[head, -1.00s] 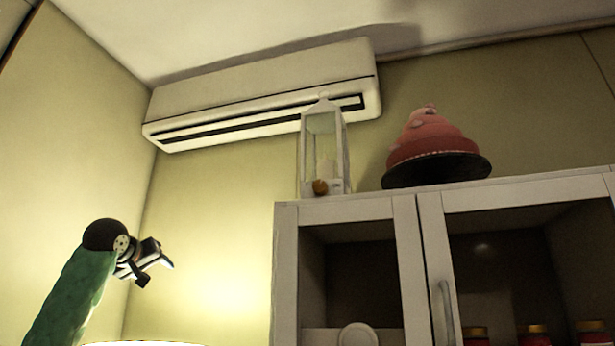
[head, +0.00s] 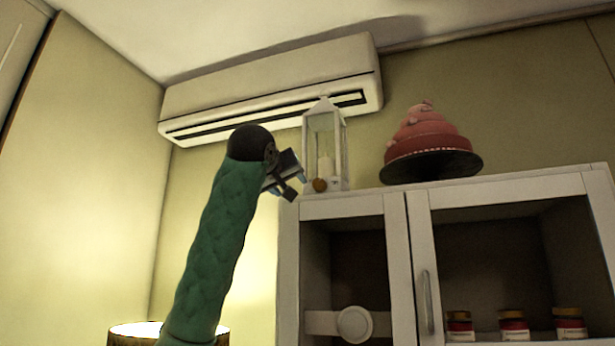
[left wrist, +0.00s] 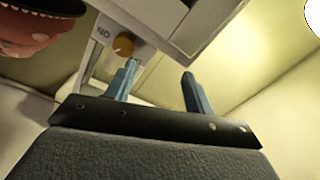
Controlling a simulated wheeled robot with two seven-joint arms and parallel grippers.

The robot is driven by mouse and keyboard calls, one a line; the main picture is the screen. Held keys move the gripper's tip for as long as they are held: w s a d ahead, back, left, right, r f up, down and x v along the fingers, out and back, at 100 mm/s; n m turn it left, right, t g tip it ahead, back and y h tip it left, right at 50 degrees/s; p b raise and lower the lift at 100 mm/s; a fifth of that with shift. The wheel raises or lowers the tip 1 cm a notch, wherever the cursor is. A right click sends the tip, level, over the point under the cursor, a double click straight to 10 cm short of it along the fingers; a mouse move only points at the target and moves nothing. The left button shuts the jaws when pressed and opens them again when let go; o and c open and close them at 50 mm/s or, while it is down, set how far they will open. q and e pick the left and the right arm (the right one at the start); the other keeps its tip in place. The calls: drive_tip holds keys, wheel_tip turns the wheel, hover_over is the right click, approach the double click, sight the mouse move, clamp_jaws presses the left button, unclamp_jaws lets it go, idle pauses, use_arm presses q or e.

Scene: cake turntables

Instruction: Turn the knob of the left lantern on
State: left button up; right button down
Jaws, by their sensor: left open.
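The white lantern (head: 325,140) stands upright on top of the white cabinet, with a candle inside. Its round brown-orange knob (head: 320,185) is low on its front. In the left wrist view the knob (left wrist: 123,46) shows beside the lettering "ON" on the lantern's base, just beyond one fingertip. My left gripper (head: 297,186) is beside the lantern's lower left, near the knob. In the left wrist view its two blue fingers (left wrist: 160,72) are spread apart with nothing between them. I cannot tell whether a finger touches the lantern. My right gripper is not in view.
A pink tiered cake (head: 430,138) on a dark stand is right of the lantern on the cabinet (head: 345,207). An air conditioner (head: 270,85) hangs on the wall behind. A lit lampshade (head: 140,329) is at lower left. Jars (head: 513,326) stand inside the cabinet.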

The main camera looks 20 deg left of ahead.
use_arm(q)
approach(318, 183)
drive_tip(key=w, duration=0.1)
drive_tip(key=w+p, duration=0.4)
drive_tip(key=w, duration=0.2)
drive_tip(key=shift+w+a+p, duration=0.2)
drive_tip(key=shift+p, duration=0.15)
drive_tip(key=shift+w+a, duration=0.2)
drive_tip(key=shift+w, duration=0.3)
drive_tip(key=shift+w+p, duration=0.1)
drive_tip(key=shift+p, duration=0.2)
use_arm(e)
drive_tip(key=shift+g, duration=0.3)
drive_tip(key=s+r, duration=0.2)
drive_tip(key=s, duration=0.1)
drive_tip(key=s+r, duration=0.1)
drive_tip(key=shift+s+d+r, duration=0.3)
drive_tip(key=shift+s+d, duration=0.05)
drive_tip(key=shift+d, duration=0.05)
use_arm(q)
drive_tip(key=shift+d+f, duration=0.1)
drive_tip(key=shift+d, duration=0.05)
